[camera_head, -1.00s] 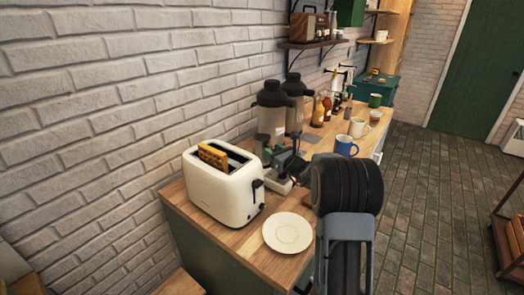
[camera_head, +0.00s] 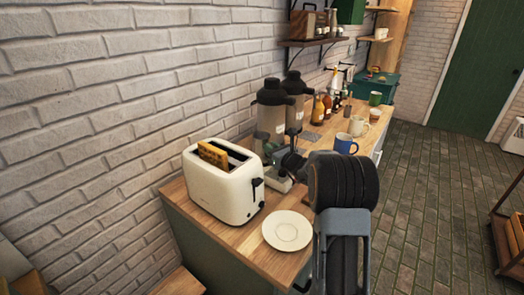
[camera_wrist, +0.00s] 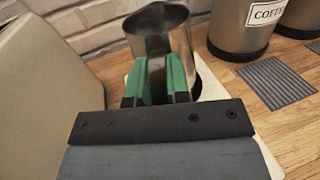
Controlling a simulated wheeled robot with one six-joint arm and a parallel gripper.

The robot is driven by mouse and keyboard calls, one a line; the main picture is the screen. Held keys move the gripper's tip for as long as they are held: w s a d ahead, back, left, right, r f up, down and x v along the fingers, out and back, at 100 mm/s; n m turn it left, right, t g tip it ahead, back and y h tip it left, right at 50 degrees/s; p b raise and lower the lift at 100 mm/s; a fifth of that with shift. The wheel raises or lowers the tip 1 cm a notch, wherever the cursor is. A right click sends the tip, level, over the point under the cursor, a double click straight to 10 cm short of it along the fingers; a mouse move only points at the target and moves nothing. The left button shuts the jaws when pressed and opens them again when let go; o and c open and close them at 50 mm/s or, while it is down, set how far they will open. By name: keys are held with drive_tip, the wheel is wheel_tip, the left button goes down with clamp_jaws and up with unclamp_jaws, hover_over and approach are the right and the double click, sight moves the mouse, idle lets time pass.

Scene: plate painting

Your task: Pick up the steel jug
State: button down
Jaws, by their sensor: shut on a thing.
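The steel jug (camera_wrist: 150,28) is a shiny open-topped metal vessel just beyond my fingers in the wrist view. My gripper (camera_wrist: 163,82) is shut with its green fingertips on the jug's near side, where the handle seems to be; the fingers hide that part. In the head view my gripper (camera_head: 272,158) is small and dark, between the toaster and the coffee dispensers, and the jug is hard to make out. A white flat base (camera_wrist: 213,88) lies beneath the jug. I cannot tell whether the jug touches it.
A cream toaster (camera_head: 222,190) with bread stands close on the left. Coffee dispensers (camera_head: 271,118) stand behind my gripper. A white plate (camera_head: 287,231) lies at the counter's near end. A blue mug (camera_head: 345,144) and other cups stand farther along. A grey mat (camera_wrist: 272,82) lies right of the jug.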

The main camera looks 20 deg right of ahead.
drive_tip(key=shift+r, duration=0.2)
idle(0.4)
drive_tip(key=shift+r, duration=1.15)
drive_tip(key=s+d+r+b, duration=0.1)
drive_tip(key=s+d+r, duration=0.4)
drive_tip(key=s+r, duration=0.5)
drive_tip(key=shift+s+r, duration=0.15)
drive_tip(key=shift+s, duration=1.25)
drive_tip(key=shift+s+d, duration=0.1)
